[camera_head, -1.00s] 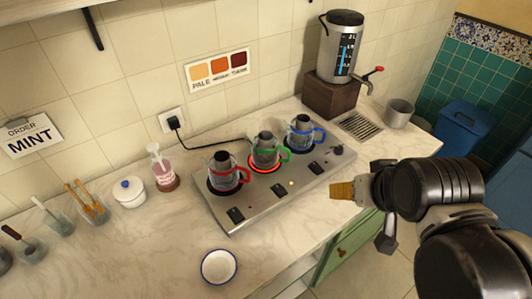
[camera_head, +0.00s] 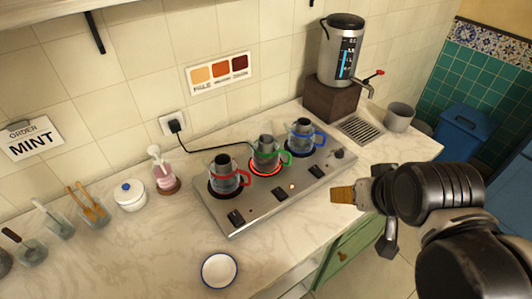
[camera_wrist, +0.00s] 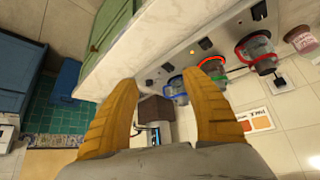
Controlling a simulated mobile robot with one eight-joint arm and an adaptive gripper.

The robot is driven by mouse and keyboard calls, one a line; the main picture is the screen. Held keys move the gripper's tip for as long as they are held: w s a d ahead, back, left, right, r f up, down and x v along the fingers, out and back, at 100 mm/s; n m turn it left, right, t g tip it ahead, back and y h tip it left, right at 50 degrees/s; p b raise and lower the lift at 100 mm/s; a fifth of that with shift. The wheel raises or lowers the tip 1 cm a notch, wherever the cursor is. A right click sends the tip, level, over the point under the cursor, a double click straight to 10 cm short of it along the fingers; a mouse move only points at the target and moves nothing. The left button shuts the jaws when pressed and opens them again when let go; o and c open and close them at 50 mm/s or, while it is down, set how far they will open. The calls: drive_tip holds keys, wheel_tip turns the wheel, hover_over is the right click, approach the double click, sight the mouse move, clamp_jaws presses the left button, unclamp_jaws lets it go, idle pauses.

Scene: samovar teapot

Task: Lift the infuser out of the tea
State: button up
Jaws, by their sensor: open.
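Three glass pots stand in a row on a steel hot plate (camera_head: 262,205): a red-handled pot (camera_head: 228,183), a green-handled pot (camera_head: 266,157) and a blue-handled pot (camera_head: 303,140). A dark or grey cylinder rises from each top; I cannot tell surely which is the infuser. The ring under the green-handled pot glows red. My gripper (camera_head: 343,194) is open and empty, right of the hot plate and apart from the pots. In the wrist view, the pots lie beyond my open yellow fingers (camera_wrist: 167,85), with the red-handled pot (camera_wrist: 260,52) at upper right.
A metal urn (camera_head: 342,48) with a tap stands on a brown block. A drip grate (camera_head: 361,128) and grey cup (camera_head: 399,117) are beside it. A white bowl (camera_head: 219,269) sits in front. A lidded jar (camera_head: 130,195), pink bottle (camera_head: 166,176) and utensil glasses stand left.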

drive_tip(key=shift+o, duration=1)
drive_tip(key=m+t+b, duration=0.1)
drive_tip(key=m+t, duration=0.6)
drive_tip(key=m, duration=2.9)
approach(266, 137)
drive_tip(key=b+x, duration=0.3)
drive_tip(key=x, duration=0.5)
drive_tip(key=shift+w+f, duration=0.1)
drive_tip(key=shift+f, duration=0.1)
drive_tip(key=shift+r, duration=0.1)
clamp_jaws()
